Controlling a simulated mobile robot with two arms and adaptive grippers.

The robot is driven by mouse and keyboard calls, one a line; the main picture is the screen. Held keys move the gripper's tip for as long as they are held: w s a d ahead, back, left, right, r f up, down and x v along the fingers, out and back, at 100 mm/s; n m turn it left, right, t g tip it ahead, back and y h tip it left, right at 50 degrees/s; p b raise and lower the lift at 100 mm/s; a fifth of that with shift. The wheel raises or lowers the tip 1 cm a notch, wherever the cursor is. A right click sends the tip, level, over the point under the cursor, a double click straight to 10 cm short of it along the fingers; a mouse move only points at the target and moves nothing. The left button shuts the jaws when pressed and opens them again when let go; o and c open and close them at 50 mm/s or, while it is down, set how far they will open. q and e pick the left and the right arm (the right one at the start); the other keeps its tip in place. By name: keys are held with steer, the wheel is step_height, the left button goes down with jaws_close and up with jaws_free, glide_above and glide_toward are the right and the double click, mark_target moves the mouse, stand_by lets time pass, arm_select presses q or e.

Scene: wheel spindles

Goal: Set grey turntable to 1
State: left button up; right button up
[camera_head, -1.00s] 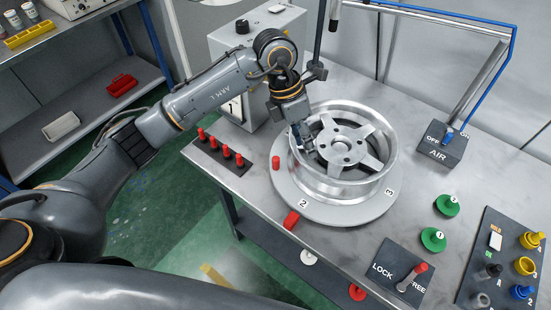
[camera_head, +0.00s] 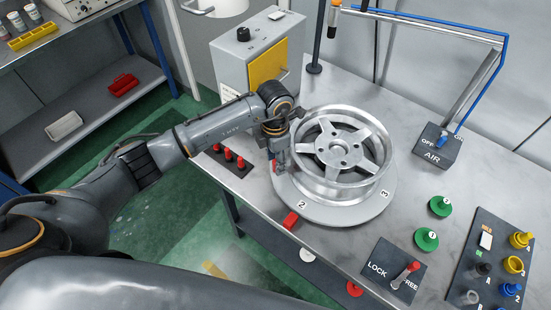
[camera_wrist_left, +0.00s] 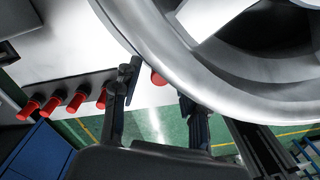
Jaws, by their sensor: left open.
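The grey turntable (camera_head: 325,214) lies on the metal bench, with labels 2 and 3 showing on its near and right rim. A silver five-spoke wheel (camera_head: 352,192) sits on it. My left gripper (camera_head: 277,167) is low at the turntable's left edge, beside the wheel. In the left wrist view the open fingers (camera_wrist_left: 160,100) stand either side of a red peg (camera_wrist_left: 158,77); whether they touch it I cannot tell. The lock lever (camera_head: 405,274) leans toward FREE. My right gripper is not in view.
Several red pegs (camera_head: 229,155) stand in a dark strip left of my gripper. A grey box with a yellow panel (camera_head: 267,67) stands behind my arm. Green knobs (camera_head: 427,239), the AIR switch (camera_head: 438,146) and a parts board (camera_head: 485,258) are at the right.

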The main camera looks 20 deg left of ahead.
arm_select(q)
steer(key=shift+f, duration=0.8)
jaws_close()
steer(key=shift+s, duration=0.15)
